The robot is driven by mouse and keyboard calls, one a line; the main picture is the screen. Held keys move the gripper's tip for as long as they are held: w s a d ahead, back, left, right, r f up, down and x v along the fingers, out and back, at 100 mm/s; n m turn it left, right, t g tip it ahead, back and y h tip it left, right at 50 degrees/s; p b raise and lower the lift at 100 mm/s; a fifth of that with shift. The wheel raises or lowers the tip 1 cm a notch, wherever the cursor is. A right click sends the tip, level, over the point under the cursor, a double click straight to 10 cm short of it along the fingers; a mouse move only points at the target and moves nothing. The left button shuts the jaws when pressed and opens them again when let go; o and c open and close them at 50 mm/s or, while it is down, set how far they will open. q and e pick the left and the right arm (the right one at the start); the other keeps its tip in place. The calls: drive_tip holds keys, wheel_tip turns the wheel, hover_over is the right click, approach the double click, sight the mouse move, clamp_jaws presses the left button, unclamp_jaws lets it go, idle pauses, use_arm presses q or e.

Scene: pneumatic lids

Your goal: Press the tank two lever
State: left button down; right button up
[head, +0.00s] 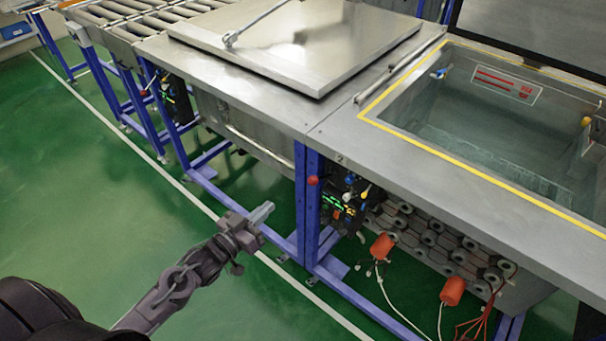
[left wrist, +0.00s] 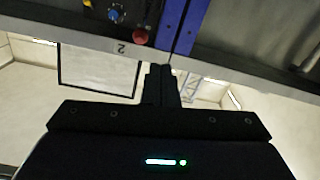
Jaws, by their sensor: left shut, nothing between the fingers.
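My left gripper (head: 263,212) is shut and empty, out over the green floor in front of the blue table legs. In the left wrist view its closed fingers (left wrist: 161,80) point at the steel edge, in a picture that appears upside down. A red knob (head: 313,181) sits by the blue legs under the steel edge; it also shows in the left wrist view (left wrist: 140,37), beside a "2" mark (left wrist: 121,49). A cluster of valves and small levers (head: 346,204) is just right of the legs. I cannot tell which part is the tank two lever. My right gripper is not in view.
An open tank (head: 440,115) with water and a yellow rim is at right. A closed steel lid (head: 300,45) covers the tank to its left. Orange fittings (head: 382,246) with loose cables hang below. A roller conveyor (head: 130,20) is at back left. The floor at left is clear.

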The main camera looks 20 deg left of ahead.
use_arm(q)
drive_tip(key=shift+m+t+h, duration=0.3)
drive_tip(key=shift+h, duration=0.5)
drive_tip(key=r, duration=0.2)
drive_tip(key=d+r, duration=0.1)
drive_tip(key=r, duration=0.2)
drive_tip(key=shift+d+r, duration=0.25)
drive_tip(key=shift+r, duration=0.1)
drive_tip(key=shift+w, duration=0.1)
drive_tip(key=w+d+f+p, duration=0.2)
drive_tip(key=w+d, duration=0.3)
drive_tip(key=w, duration=0.5)
drive_tip(key=shift+f+p, duration=0.4)
drive_tip(key=shift+f, duration=0.1)
